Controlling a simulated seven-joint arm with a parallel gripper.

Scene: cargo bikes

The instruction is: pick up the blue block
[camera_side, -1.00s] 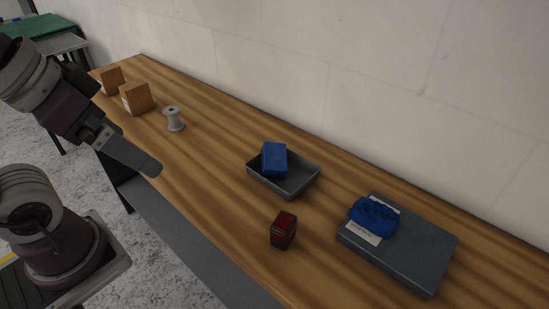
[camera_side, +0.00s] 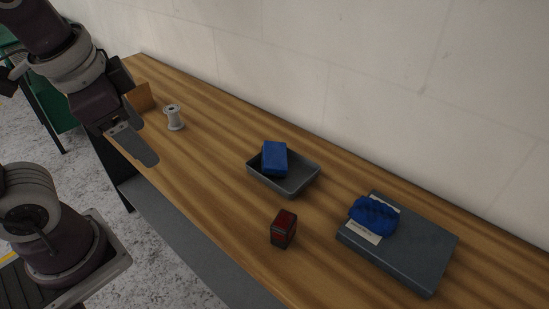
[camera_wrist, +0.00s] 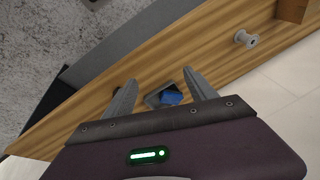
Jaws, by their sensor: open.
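The blue block (camera_side: 274,158) lies tilted in a small grey tray (camera_side: 297,188) on the wooden bench, resting partly against the tray's back left side. My gripper (camera_side: 146,160) is open and empty, well to the left of the tray and above the bench's front edge. In the wrist view, the blue block (camera_wrist: 171,97) and the tray (camera_wrist: 152,100) show beyond and between the two spread fingers of my gripper (camera_wrist: 158,88). The right finger stands just in front of the tray's right side in that view.
A red and black object (camera_side: 284,229) stands in front of the tray. A crumpled blue cloth (camera_side: 374,215) and a paper lie on a dark grey flat case (camera_side: 405,255) at right. A grey spool (camera_side: 174,118) and a cardboard box (camera_side: 141,98) stand at the far left. Bare bench lies between spool and tray.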

